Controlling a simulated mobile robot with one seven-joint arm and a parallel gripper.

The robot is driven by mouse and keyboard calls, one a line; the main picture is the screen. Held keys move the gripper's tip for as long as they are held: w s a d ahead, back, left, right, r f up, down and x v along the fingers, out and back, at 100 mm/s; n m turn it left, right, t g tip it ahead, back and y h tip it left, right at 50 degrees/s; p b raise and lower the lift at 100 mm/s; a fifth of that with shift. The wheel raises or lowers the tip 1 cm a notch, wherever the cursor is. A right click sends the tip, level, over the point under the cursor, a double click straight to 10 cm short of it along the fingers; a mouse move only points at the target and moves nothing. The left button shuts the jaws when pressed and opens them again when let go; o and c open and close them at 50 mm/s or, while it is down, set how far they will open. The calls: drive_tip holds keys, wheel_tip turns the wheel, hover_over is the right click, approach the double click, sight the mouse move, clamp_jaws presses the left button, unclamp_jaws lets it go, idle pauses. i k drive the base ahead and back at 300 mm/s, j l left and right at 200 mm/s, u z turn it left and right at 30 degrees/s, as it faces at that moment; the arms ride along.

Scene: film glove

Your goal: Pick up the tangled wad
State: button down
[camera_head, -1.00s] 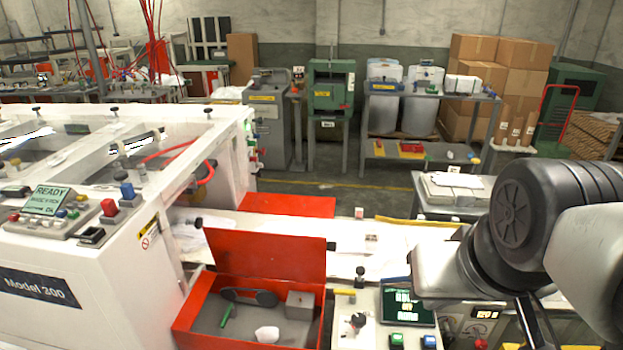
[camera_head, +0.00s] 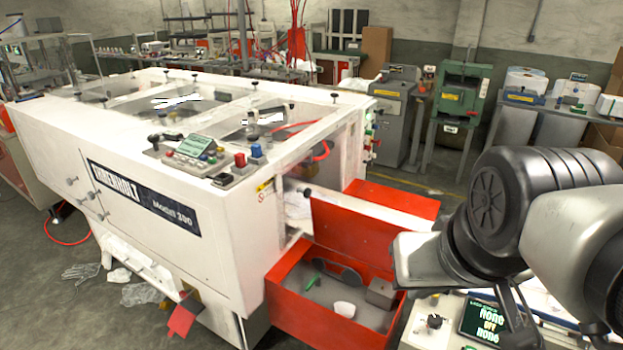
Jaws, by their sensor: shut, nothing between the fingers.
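No single thing is clearly the tangled wad. A crumpled clear film clump (camera_head: 142,294) lies on the floor at the left, below the white machine. A flatter clear film glove (camera_head: 82,271) lies just left of it. Whitish crumpled film (camera_head: 297,203) also shows inside the machine's open end, partly hidden by its frame. My gripper (camera_head: 515,312) is at the lower right, mostly behind my arm. It is shut and empty, far from the film on the floor.
The white machine (camera_head: 240,265) with a control panel (camera_head: 195,150) fills the left and middle. An open red box (camera_head: 300,312) holds a white lump (camera_head: 345,309), a grey block (camera_head: 380,293) and a green tool (camera_head: 316,283). Floor at the far left is mostly clear.

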sight(347, 310)
drive_tip(key=i+j, duration=0.1)
drive_tip(key=k+j, duration=0.1)
drive_tip(key=k, duration=0.45)
drive_tip(key=i+j+z, duration=0.6)
drive_tip(key=j, duration=0.3)
drive_tip(key=i+j+z, duration=0.2)
drive_tip(key=j, duration=0.15)
drive_tip(key=i+j+z, duration=0.2)
drive_tip(key=j, duration=0.2)
drive_tip(key=k, duration=0.05)
